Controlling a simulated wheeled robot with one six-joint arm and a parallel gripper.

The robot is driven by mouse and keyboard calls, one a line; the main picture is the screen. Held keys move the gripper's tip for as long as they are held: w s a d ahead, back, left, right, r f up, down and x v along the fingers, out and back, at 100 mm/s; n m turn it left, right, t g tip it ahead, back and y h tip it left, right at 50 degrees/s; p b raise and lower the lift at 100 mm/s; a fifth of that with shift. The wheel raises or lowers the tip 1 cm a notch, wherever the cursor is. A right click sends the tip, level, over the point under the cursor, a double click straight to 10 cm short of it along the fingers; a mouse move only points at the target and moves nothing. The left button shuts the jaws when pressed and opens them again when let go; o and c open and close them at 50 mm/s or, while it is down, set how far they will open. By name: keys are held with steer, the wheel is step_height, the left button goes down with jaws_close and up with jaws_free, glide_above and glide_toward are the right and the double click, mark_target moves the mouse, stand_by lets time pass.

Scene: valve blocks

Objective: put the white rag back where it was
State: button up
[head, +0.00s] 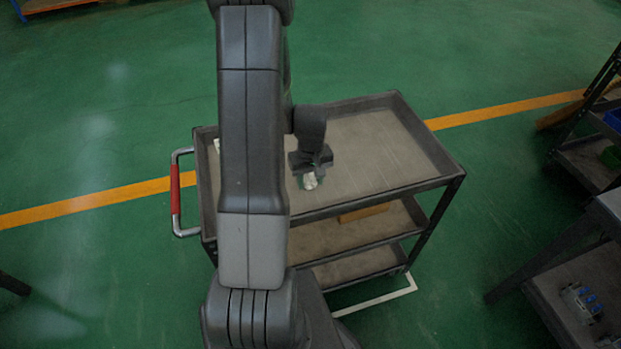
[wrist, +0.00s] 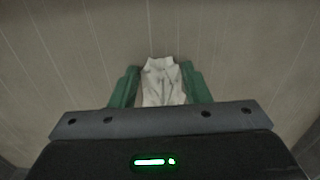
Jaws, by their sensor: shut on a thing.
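The white rag (wrist: 162,80) is crumpled between the green fingers of my gripper (wrist: 160,88) in the wrist view. In the head view the rag (head: 310,181) is a small pale patch at the tip of my gripper (head: 309,176). My gripper is shut on the rag, over the top shelf of the grey cart (head: 385,150). I cannot tell whether the rag touches the shelf.
The cart's top has a raised rim and looks mostly bare. A red-handled push bar (head: 175,190) is on its left. A yellowish block (head: 363,212) lies on a lower shelf. At the right, another shelf unit holds a blue-topped valve block (head: 581,302).

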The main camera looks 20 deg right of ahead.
mark_target(311, 180)
steer(key=shift+f, duration=0.15)
steer(key=o, duration=0.9)
step_height(311, 180, up, 12)
steer(key=shift+r, duration=0.2)
